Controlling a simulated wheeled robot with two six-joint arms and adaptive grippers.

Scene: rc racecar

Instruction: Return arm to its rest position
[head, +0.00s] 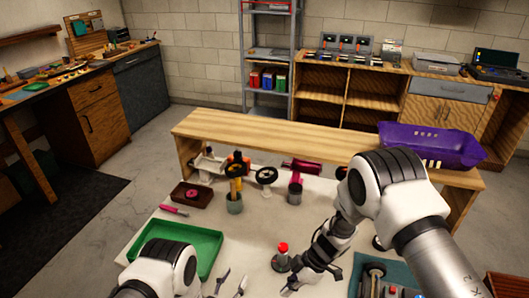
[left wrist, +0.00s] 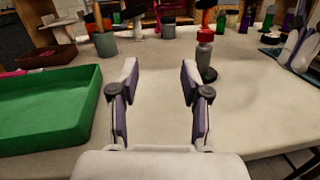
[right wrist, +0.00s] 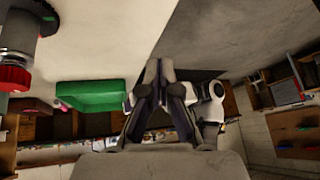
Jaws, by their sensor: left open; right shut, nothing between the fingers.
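My left gripper (head: 232,284) is low over the front of the white table (head: 120,258), to the right of the green tray. Its fingers are apart and empty, and they also show in the left wrist view (left wrist: 157,85). My right gripper (head: 290,292) hangs over the table right of the left one, close to a small bottle with a red top (head: 282,258). In the right wrist view its fingers (right wrist: 155,65) are together with nothing between them. My right arm covers part of the table's right side.
The green tray (head: 211,258) lies at the table's left. A brown box (head: 186,197), a grey cup with tools (head: 234,205) and another cup (head: 295,194) stand behind. A purple basket (head: 455,150) sits on the raised wooden shelf (head: 270,131). Bare tabletop lies between the tray and bottle.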

